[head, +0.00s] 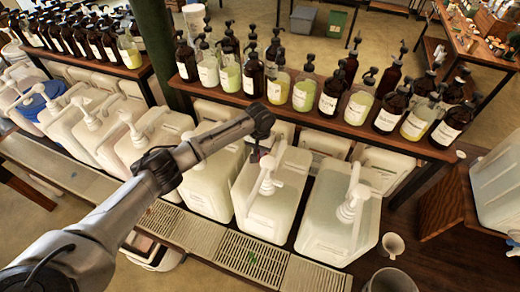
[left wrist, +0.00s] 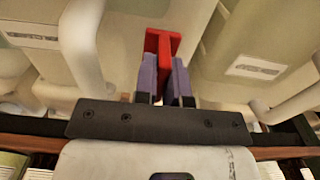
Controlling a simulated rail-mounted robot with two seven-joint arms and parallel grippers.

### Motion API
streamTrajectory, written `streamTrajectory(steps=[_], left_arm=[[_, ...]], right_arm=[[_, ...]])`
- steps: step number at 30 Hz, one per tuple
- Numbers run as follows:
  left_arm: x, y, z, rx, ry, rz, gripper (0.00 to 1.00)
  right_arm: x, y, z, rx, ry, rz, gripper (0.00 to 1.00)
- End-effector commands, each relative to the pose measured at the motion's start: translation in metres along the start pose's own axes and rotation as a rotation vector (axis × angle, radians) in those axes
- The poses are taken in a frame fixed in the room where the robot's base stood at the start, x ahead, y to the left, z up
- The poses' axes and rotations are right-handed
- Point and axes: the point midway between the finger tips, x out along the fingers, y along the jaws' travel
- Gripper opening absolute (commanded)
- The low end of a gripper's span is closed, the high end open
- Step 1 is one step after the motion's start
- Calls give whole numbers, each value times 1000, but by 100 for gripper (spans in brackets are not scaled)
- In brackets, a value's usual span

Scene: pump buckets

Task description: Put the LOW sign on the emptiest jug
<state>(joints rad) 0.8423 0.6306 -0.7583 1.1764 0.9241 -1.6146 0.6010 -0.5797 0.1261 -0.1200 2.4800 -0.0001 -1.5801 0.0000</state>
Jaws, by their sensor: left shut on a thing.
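My left gripper (head: 258,150) hangs over the jug row, between the backs of two jugs. In the left wrist view its purple-padded fingers (left wrist: 166,85) are shut on a red T-shaped piece (left wrist: 163,45), likely the LOW sign; no lettering shows. A bit of red shows below the gripper in the head view. Large whitish jugs with pump tops stand in a row: the right-end jug (head: 335,225), the jug left of it (head: 268,205) and another (head: 210,190). Their liquid levels are hard to tell. The left wrist view shows labelled jugs on either side. My right gripper is out of view.
A wooden shelf (head: 330,122) with several amber and clear pump bottles runs behind the jugs. A drip grate (head: 250,258) lies in front. A white mug (head: 392,244) stands right of the jugs. A large clear container (head: 500,190) is at the right edge.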

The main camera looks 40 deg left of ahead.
Motion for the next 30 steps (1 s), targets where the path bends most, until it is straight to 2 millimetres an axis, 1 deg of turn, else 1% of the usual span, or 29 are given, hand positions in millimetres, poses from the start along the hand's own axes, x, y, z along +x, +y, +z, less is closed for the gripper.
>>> streamTrajectory(steps=[1,6,9,15,18,20,23,30], left_arm=[[1,0,0,0,-1,0,13],[0,0,0,0,0,0,29],[0,0,0,0,0,0,36],[0,0,0,0,0,0,36],[-4,0,0,0,2,1,36],[-10,0,-1,1,2,2,36],[-24,1,-1,2,3,2,36],[-69,0,-1,0,3,2,36]], right_arm=[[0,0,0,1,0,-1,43],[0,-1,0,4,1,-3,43],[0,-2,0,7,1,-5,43],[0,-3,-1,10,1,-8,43],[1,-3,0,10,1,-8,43],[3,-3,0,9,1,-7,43],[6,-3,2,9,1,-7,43],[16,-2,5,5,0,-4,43]])
